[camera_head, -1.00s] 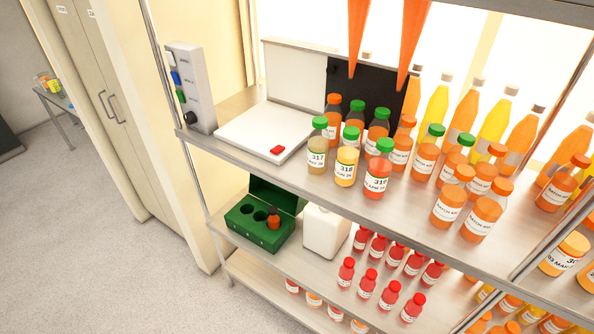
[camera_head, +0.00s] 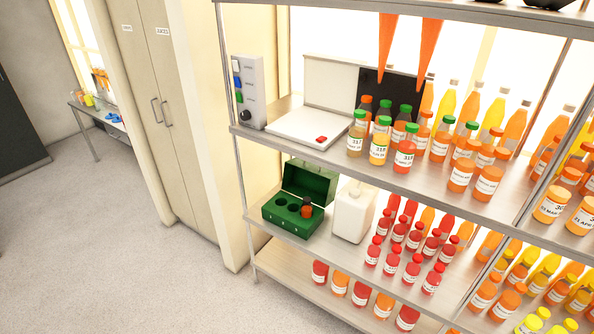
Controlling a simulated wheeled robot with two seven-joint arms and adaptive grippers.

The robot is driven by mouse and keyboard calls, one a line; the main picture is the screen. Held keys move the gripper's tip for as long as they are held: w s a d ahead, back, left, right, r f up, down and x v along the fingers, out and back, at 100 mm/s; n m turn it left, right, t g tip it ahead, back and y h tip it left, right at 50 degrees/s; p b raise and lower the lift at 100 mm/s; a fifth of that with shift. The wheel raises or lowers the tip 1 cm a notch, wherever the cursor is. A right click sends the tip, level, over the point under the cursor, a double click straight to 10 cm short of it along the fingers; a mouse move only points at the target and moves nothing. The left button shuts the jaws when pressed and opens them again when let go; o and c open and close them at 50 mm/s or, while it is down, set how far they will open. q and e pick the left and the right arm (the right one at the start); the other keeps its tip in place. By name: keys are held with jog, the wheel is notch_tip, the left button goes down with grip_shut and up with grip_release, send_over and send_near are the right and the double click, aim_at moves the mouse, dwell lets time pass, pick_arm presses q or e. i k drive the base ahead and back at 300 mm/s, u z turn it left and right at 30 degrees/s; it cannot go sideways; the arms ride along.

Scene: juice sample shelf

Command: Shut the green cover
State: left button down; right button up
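A green box (camera_head: 291,219) stands on the middle shelf at its left end. Its green cover (camera_head: 309,182) is open, standing up at the back of the box. The box has round holes in its top, and a small orange bottle (camera_head: 306,209) with a dark cap sits in the right one. The other holes in view look empty. Neither of my grippers shows in the head view.
A white jug (camera_head: 353,212) stands just right of the green box, with red-capped bottles (camera_head: 393,262) farther right. The upper shelf holds a white device (camera_head: 310,127) and juice bottles. Bare floor (camera_head: 120,250) lies open to the left.

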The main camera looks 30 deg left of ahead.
aim_at(301, 178)
jog(key=u, duration=0.85)
